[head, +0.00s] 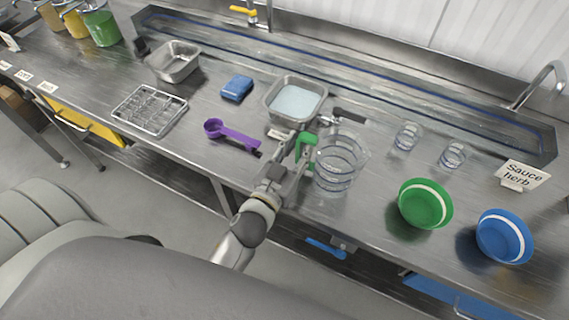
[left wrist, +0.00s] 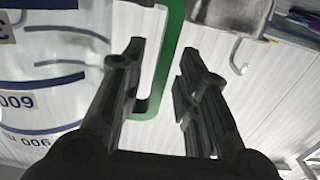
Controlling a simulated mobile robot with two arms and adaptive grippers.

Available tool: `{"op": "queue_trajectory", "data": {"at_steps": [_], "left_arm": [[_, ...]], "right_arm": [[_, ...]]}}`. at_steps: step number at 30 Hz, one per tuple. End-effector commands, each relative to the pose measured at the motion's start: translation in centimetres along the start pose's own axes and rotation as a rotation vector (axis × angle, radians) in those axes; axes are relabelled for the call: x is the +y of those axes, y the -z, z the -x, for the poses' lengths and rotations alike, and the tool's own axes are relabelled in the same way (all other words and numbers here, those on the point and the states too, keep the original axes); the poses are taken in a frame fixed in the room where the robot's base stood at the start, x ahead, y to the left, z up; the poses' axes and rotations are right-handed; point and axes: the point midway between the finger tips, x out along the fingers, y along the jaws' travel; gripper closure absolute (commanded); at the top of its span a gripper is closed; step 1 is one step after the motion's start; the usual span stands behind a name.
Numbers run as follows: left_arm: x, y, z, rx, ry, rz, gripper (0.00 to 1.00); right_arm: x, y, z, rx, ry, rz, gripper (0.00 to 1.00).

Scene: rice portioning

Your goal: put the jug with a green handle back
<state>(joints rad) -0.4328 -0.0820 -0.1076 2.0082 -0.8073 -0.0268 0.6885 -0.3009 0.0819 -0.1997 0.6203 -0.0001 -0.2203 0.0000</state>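The clear jug (head: 338,165) with blue bands stands upright on the steel counter, right of the middle in the head view. Its green handle (head: 306,150) points left, toward my left gripper (head: 293,153). In the left wrist view the jug (left wrist: 45,85) fills the left side. There the green handle (left wrist: 166,65) runs down between the two fingers of my left gripper (left wrist: 163,65), nearer the left finger, with a visible gap to the right finger. The fingers are apart. Whether the left finger touches the handle I cannot tell. My right gripper is not in view.
A steel pan with pale contents (head: 269,98) sits behind the gripper. A purple scoop (head: 232,136), blue sponge (head: 236,88) and wire rack (head: 149,111) lie left. Small cups (head: 407,137), a green bowl (head: 424,204) and a blue bowl (head: 503,236) stand right.

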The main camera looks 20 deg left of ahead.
Motion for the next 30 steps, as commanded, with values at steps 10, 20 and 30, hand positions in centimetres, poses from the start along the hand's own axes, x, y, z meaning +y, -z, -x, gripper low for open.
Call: {"op": "queue_trajectory", "data": {"at_steps": [10,20,30], "left_arm": [[0.0,-0.5,5.4,-0.005,0.001,0.002,0.70],[0.0,-0.4,9.9,-0.004,0.002,0.002,0.70],[0.0,-0.1,11.4,-0.001,0.002,0.000,0.70]], "right_arm": [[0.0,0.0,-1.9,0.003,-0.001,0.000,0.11],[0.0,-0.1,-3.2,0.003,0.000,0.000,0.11],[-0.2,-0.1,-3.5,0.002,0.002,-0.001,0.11]]}}
